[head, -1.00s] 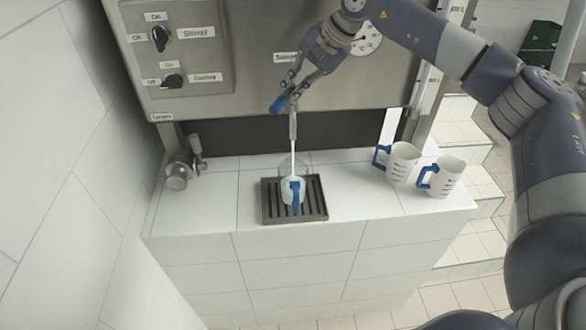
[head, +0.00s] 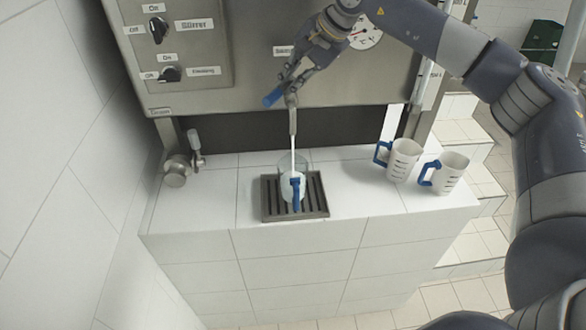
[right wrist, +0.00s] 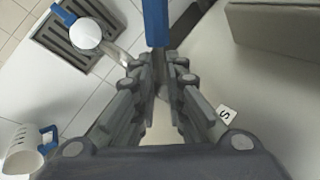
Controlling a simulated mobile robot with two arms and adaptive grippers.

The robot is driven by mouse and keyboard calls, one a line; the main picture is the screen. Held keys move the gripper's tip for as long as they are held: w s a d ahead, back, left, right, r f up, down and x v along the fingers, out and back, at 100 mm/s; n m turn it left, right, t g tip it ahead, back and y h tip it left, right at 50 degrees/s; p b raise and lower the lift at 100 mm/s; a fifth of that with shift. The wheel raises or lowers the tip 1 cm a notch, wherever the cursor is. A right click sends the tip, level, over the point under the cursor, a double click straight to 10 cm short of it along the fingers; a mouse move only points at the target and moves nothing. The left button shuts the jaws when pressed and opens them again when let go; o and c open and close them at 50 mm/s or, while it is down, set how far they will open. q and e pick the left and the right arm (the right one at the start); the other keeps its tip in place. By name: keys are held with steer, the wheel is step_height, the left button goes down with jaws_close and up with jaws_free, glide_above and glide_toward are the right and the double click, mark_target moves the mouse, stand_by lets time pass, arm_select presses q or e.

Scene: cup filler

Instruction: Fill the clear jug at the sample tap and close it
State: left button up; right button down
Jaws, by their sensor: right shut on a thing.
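The clear jug (head: 293,186) with a blue handle stands upright on the dark drip tray (head: 318,206). White liquid is in it, and a thin white stream runs down into it from the metal tap spout (head: 292,121). The jug also shows from above in the right wrist view (right wrist: 87,34). My right gripper (head: 289,80) is shut on the tap's blue handle (head: 273,96), above the spout. In the right wrist view, the blue handle (right wrist: 155,22) extends past my fingertips (right wrist: 160,62), and the grip point is partly hidden. My left gripper is out of view.
Two white jugs with blue handles, one nearer (head: 443,174) and one behind it (head: 403,160), stand on the tiled counter (head: 345,197) to the right. A metal valve fitting (head: 177,172) is at the left. A steel panel with switches (head: 180,45) and a gauge stands behind.

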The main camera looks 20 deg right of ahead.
steer(key=shift+a+f+m+b, duration=0.15)
steer(key=shift+m+b, duration=0.25)
steer(key=shift+m, duration=0.2)
steer(key=shift+h, duration=0.3)
steer(key=shift+w+a+m+t+h+b, duration=0.2)
steer(key=shift+m+t+h+b, duration=0.25)
steer(key=shift+m+b, duration=0.5)
steer(key=shift+a+m+h+b, duration=0.15)
steer(key=shift+m+h+b, duration=0.25)
steer(key=shift+m, duration=0.55)
